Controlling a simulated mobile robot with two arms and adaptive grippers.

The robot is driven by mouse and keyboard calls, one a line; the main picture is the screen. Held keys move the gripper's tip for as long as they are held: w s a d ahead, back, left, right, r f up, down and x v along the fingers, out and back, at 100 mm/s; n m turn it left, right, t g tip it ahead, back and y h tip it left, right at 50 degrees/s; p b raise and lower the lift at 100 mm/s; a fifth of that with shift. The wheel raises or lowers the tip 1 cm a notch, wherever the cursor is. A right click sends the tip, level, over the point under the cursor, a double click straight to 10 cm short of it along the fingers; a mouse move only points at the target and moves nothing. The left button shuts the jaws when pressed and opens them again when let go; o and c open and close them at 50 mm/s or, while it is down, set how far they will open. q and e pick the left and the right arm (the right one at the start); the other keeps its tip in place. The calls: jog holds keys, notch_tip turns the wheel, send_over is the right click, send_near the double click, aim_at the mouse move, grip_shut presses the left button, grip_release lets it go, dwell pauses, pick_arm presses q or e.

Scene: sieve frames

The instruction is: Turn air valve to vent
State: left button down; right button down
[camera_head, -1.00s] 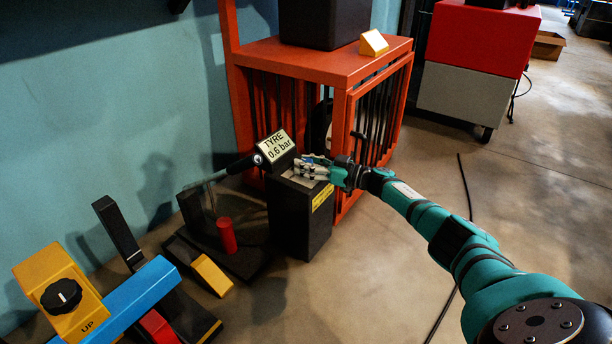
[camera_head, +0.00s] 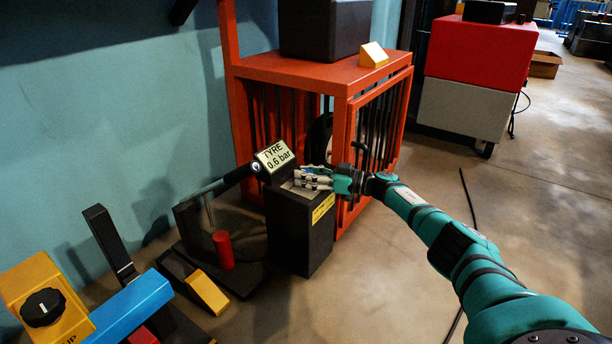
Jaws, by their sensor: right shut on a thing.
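A black post (camera_head: 300,232) with a yellow label stands beside the orange cage. A tilted display (camera_head: 273,158) at its top reads "TYRE 0.6 bar". My right gripper (camera_head: 303,180) is at the top of this post, just right of and below the display. Its fingers are closed on a small part there, which I take to be the air valve's handle; the fingers hide it, so its pointing direction cannot be read. My left gripper is not in view.
The orange cage (camera_head: 300,72) stands close behind my right gripper. A red cylinder (camera_head: 223,250) and a yellow wedge (camera_head: 208,292) are left of the post. A yellow box with a black knob (camera_head: 43,307) is at lower left. A cable lies on the floor at right.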

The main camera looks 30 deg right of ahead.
jog(key=shift+d, duration=0.1)
dwell(0.7)
jog(key=c, duration=0.9)
grip_release()
jog(key=shift+o, duration=0.2)
jog(key=shift+s, duration=0.1)
jog(key=v, duration=1.2)
